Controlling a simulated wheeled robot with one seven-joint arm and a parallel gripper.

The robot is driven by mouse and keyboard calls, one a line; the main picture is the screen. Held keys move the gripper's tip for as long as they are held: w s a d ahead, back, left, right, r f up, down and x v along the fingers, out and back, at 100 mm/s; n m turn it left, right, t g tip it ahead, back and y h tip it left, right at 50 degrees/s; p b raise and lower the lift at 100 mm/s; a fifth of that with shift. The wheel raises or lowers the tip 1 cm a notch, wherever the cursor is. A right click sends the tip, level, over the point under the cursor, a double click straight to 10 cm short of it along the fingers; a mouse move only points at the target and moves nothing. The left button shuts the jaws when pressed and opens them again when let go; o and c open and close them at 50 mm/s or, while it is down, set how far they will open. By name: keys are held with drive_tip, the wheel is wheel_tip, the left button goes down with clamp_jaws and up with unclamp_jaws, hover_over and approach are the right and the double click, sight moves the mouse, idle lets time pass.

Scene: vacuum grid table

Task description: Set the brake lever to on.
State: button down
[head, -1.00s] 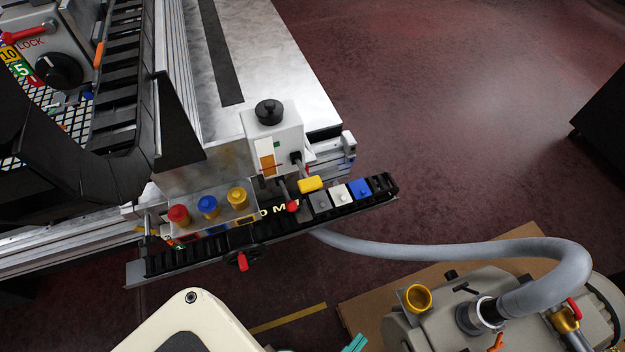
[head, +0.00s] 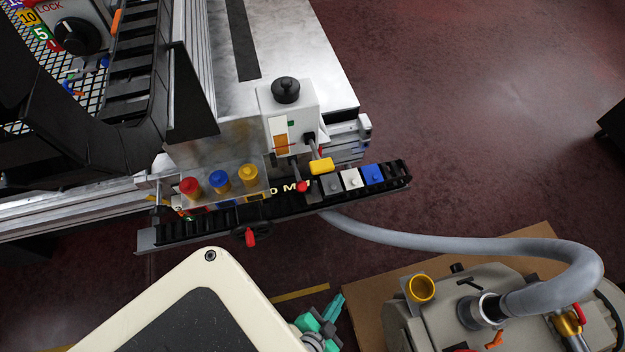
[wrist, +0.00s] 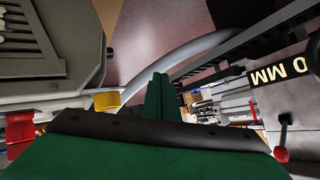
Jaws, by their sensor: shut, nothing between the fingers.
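I cannot read which lever is the brake. A short lever with a red ball knob (head: 302,187) stands at the front rail of the table, by the white control box (head: 298,118). A lever with a yellow grip (head: 320,166) sticks out from that box. A red-handled crank (head: 250,238) hangs below the rail. My gripper (head: 333,311), teal, is at the bottom of the head view, in front of the rail and apart from the levers. In the wrist view its green fingers (wrist: 158,95) are together and empty. A red-knobbed lever (wrist: 283,153) shows to their right.
Red, blue and yellow knobs (head: 220,180) stand left of the levers; grey, white and blue switches (head: 351,179) sit to the right. A pump (head: 450,310) with a thick grey hose (head: 430,241) fills the lower right. Floor shows between rail and pump.

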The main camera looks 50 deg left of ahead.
drive_tip(key=w+a+f+g+y, duration=0.2)
drive_tip(key=a+f+y, duration=0.1)
drive_tip(key=a+f, duration=0.3)
drive_tip(key=w+a+f+g+y, duration=0.2)
drive_tip(key=w+a+f+y, duration=0.15)
drive_tip(key=a, duration=0.35)
drive_tip(key=w+a+r+n+g+y, duration=0.2)
drive_tip(key=a+y, duration=0.1)
drive_tip(key=a, duration=0.2)
drive_tip(key=w+a+r+n+g+y, duration=0.1)
drive_tip(key=w+a+g+y, duration=0.15)
drive_tip(key=a, duration=0.35)
drive_tip(key=w+d+r+n+g+y, duration=0.1)
drive_tip(key=w+r+n+g+y, duration=0.1)
drive_tip(key=r+n+g, duration=0.3)
drive_tip(key=w+d+r+n+g+y, duration=0.1)
drive_tip(key=w+r+n+g, duration=0.3)
drive_tip(key=r, duration=0.7)
drive_tip(key=w+d+r+n+g+y, duration=0.2)
drive_tip(key=w+r+n+g, duration=0.3)
drive_tip(key=r, duration=0.4)
drive_tip(key=shift+w+n+g+y, duration=0.2)
drive_tip(key=shift+n+g+y, duration=0.1)
drive_tip(key=shift+g+y, duration=0.55)
drive_tip(key=shift+a, duration=0.1)
